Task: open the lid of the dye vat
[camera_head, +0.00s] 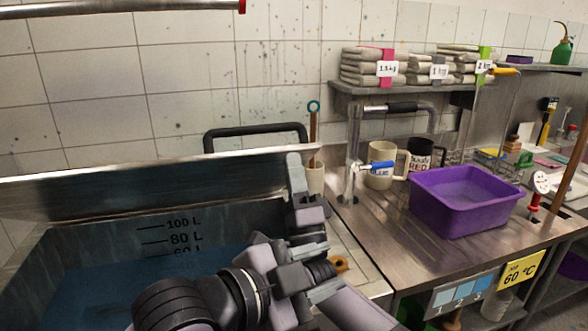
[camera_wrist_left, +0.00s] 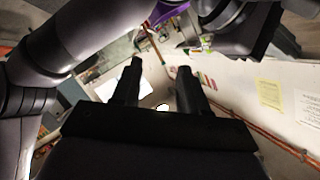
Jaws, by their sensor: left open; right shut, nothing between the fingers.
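The dye vat (camera_head: 120,245) fills the left of the head view. Its inside wall shows litre marks above dark blue liquid (camera_head: 90,290). The steel lid (camera_head: 110,188) stands raised along the vat's back edge, with its black bar handle (camera_head: 255,131) above it. My right gripper (camera_head: 294,165) is shut and empty; it points up and overlaps the lid's right end in the picture, and contact cannot be told. My left gripper (camera_head: 328,281) is beside the vat's right front corner, pointing right. The left wrist view shows its fingers (camera_wrist_left: 160,82) open with nothing between them. My arms overlap and hide part of the vat's right side.
A purple tub (camera_head: 464,215) stands on the steel counter at the right. Two mugs, one a beige mug (camera_head: 380,172), stand behind it near the tap (camera_head: 353,165). A shelf (camera_head: 345,88) with folded cloth is above. An orange ring (camera_head: 340,263) is near my left gripper.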

